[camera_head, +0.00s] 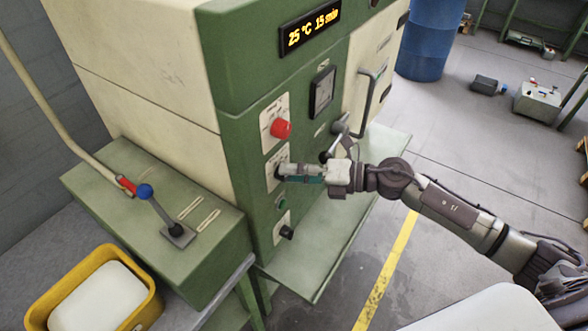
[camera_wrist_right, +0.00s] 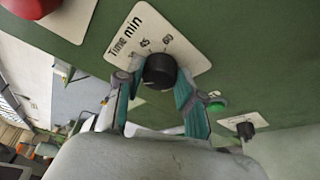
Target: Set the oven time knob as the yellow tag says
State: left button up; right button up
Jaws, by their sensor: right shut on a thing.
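The black time knob (camera_wrist_right: 159,71) sits on a white plate (camera_wrist_right: 136,27) marked "Time min" on the oven's green front. The numbers 45 and 60 show above the knob in the wrist view; the rest of the scale is covered. My right gripper (camera_head: 286,171) is shut on this knob, with a teal-padded finger on each side of it in the wrist view (camera_wrist_right: 155,82). The knob's pointer cannot be made out. A black display (camera_head: 310,27) on the oven reads "25 °C 15 min" in yellow characters. My left gripper is not in view.
A red knob (camera_head: 281,129) is above the time knob. A green button (camera_wrist_right: 216,106) and a smaller black knob (camera_head: 287,232) are below. A green shelf (camera_head: 318,262) juts out below.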

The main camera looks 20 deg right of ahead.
jog(key=shift+n, duration=0.5)
jog(key=o, duration=1.1)
jog(key=shift+h, duration=0.3)
jog(key=shift+o, duration=0.2)
jog(key=v, duration=1.2)
